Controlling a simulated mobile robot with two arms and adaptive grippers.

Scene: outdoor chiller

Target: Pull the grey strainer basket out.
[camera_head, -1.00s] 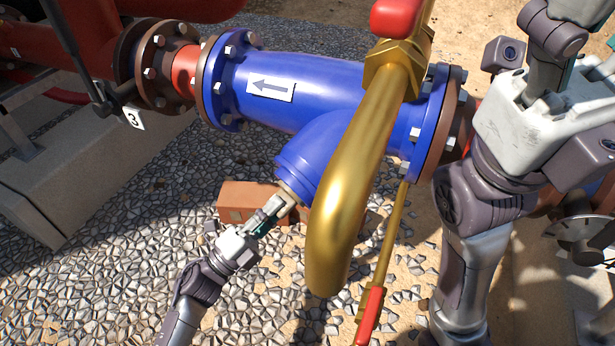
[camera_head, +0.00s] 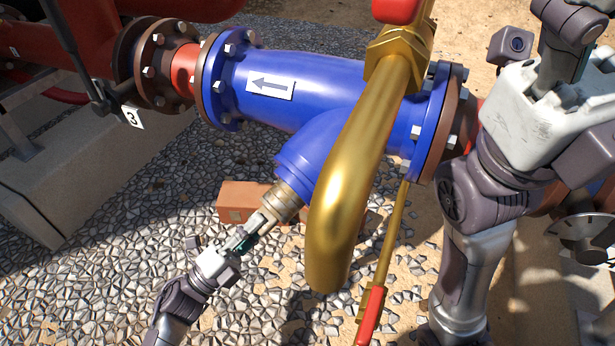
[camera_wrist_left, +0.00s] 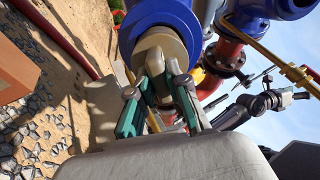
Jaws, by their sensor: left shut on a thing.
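The grey strainer basket (camera_head: 281,202) shows as a tan-grey cylinder partly out of the lower mouth of the blue strainer body's slanted branch (camera_head: 308,165). The rest of it is hidden inside the branch. My left gripper (camera_head: 256,226) is shut on the basket's outer end. In the left wrist view the basket's round end (camera_wrist_left: 160,42) faces me, with the teal-padded fingers (camera_wrist_left: 162,78) closed at its centre and the blue branch rim (camera_wrist_left: 150,14) around it. My right arm shows at the right of the head view, but its fingers cannot be made out.
A thick brass pipe (camera_head: 345,200) with red handles passes close to the right of the branch. A brick (camera_head: 238,199) lies on the gravel behind the basket. A concrete plinth (camera_head: 75,165) stands at left. Gravel below the branch is open.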

